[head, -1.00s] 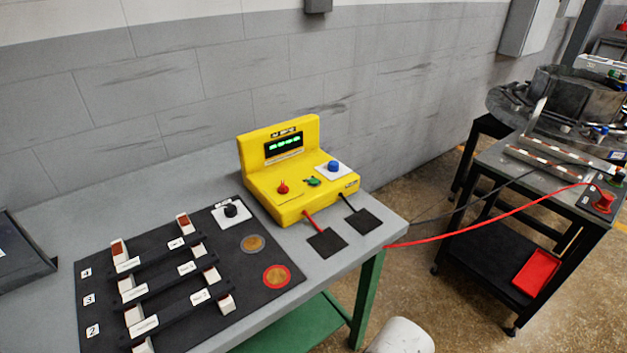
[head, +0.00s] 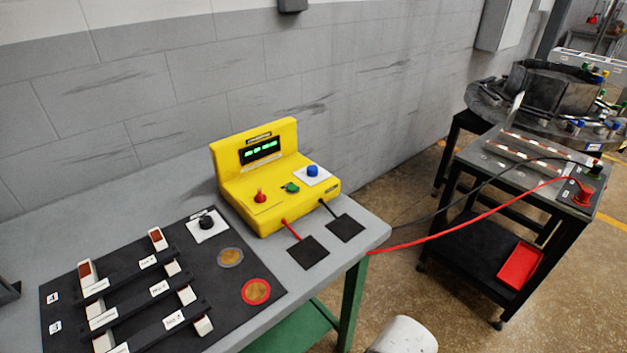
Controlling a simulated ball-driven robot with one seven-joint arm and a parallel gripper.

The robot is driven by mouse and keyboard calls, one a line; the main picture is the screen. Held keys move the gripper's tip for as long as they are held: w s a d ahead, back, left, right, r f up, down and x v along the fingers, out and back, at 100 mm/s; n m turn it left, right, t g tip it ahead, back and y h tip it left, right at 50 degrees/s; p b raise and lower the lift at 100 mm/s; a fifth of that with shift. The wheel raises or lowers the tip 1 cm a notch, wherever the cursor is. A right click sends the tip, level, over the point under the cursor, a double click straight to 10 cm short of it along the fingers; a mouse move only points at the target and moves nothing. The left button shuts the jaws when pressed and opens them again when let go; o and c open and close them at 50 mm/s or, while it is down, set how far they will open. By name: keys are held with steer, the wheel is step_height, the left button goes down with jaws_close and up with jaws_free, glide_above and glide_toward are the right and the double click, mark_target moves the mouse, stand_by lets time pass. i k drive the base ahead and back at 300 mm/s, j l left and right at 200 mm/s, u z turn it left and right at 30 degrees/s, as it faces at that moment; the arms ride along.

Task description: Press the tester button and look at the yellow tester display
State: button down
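The yellow tester (head: 268,200) stands on the grey table near the wall. Its dark display (head: 262,149) shows green lit characters, too small to read for sure. On its sloped front are a red knob (head: 260,196), a green button (head: 292,188) and a blue knob (head: 312,171) on a white plate. Which of these is the tester button, I cannot tell for certain. A red and a black lead run from its front to two black pads (head: 309,253). My gripper's fingers are not in view. A white rounded part, probably of my arm, shows at the bottom edge.
A black board (head: 222,285) with several white-ended holders, a black knob (head: 206,222) and two round discs lies left of the tester. Red and black cables cross the gap to a dark cart (head: 471,165) holding a red tray (head: 519,265).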

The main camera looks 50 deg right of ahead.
mark_target(292, 187)
steer(key=i+j+z, duration=0.1)
steer(key=z, duration=0.4)
steer(key=j+z, duration=0.15)
steer(key=z, duration=0.35)
steer(key=i+j+z, duration=0.1)
steer(key=z, duration=0.4)
steer(key=j+z, duration=0.25)
steer(key=j, duration=0.45)
steer(key=j+z, duration=0.25)
steer(key=j, duration=0.5)
steer(key=k+j, duration=0.1)
steer(key=j, duration=0.3)
